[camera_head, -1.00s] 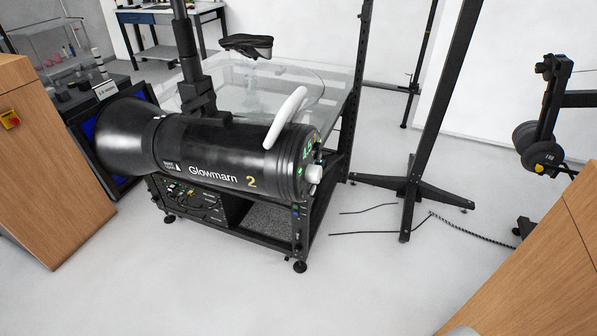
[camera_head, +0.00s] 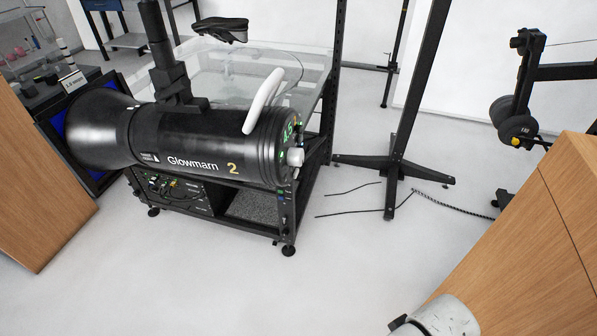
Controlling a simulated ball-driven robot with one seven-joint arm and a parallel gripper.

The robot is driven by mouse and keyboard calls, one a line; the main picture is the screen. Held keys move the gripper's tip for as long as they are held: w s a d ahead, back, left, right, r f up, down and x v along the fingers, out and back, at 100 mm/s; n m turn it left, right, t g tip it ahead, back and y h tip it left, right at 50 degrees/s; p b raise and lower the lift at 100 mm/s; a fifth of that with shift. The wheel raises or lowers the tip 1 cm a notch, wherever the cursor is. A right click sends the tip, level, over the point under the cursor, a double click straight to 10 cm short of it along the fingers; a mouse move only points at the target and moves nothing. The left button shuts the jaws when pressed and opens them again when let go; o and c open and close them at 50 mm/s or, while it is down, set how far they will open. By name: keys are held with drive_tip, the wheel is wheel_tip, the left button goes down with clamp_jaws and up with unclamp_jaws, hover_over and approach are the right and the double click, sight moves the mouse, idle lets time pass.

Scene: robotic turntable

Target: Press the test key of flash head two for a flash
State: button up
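Flash head two (camera_head: 195,143) is a large black cylinder marked "Glowmarn" with a yellow 2. It hangs level on a black stand, its wide reflector facing left. A white curved handle (camera_head: 263,101) rises from its top. Its rear panel (camera_head: 291,138) faces right and shows at a steep angle, with green lit digits, small lights and a pale round knob (camera_head: 296,157). I cannot tell the test key among these small marks. My gripper is not in view; a white rounded part, likely of my arm, shows at the bottom right.
A glass-topped table (camera_head: 280,67) and a black rack (camera_head: 233,225) stand behind and under the head. A black stand with crossed feet (camera_head: 394,169) is to the right. Wooden panels flank both sides. The pale floor in front is clear, with cables (camera_head: 346,212) near the stand.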

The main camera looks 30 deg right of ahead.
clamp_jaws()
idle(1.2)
